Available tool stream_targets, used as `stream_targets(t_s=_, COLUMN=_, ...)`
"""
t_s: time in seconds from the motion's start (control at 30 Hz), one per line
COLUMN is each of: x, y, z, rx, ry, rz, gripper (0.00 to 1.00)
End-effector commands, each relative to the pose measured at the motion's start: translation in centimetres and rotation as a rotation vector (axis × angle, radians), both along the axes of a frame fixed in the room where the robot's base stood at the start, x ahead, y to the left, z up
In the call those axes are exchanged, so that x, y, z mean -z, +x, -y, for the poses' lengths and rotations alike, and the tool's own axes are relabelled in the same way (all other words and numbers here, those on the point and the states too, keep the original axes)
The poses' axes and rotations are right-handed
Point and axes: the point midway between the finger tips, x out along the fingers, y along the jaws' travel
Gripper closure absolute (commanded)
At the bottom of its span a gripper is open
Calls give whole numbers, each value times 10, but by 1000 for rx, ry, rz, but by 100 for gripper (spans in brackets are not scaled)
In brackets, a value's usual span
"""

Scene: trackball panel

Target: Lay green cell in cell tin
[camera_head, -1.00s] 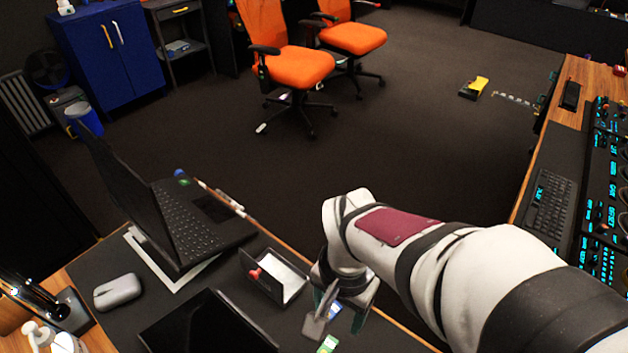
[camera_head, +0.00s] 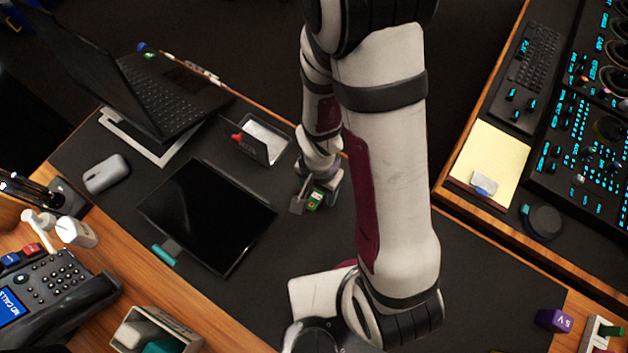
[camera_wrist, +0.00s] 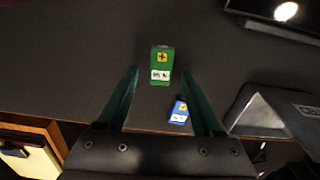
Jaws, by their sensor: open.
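The green cell (camera_wrist: 161,65) lies on the dark desk mat, with a yellow plus mark and a white label. It also shows in the head view (camera_head: 315,201), beside my gripper. A blue cell (camera_wrist: 180,110) lies nearer my wrist, seen between the fingers. My gripper (camera_wrist: 162,90) is open and empty, pointing down over the mat; the green cell is in line with the gap between its fingers. In the head view my gripper (camera_head: 316,194) partly hides that area. An open dark tin with a pale interior (camera_head: 266,138), apparently the cell tin, stands behind and left of my gripper.
A black tablet (camera_head: 208,215) lies left of my gripper. A laptop (camera_head: 160,95), a mouse (camera_head: 106,174) and a desk phone (camera_head: 58,290) are farther left. A console desk with a yellow notepad (camera_head: 490,160) stands at right.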

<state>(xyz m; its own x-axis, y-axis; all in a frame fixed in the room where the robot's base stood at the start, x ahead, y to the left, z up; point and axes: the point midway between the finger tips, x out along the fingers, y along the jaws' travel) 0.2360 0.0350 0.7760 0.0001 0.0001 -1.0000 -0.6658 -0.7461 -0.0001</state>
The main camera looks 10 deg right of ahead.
Motion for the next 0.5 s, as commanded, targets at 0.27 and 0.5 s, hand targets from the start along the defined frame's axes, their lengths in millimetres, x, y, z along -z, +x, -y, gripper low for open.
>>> stream_targets(t_s=0.27, x=-1, y=0, z=0, rx=0, ry=0, rz=0, gripper=72)
stream_targets(t_s=0.5, x=-1, y=0, z=0, rx=0, ry=0, rz=0, gripper=100)
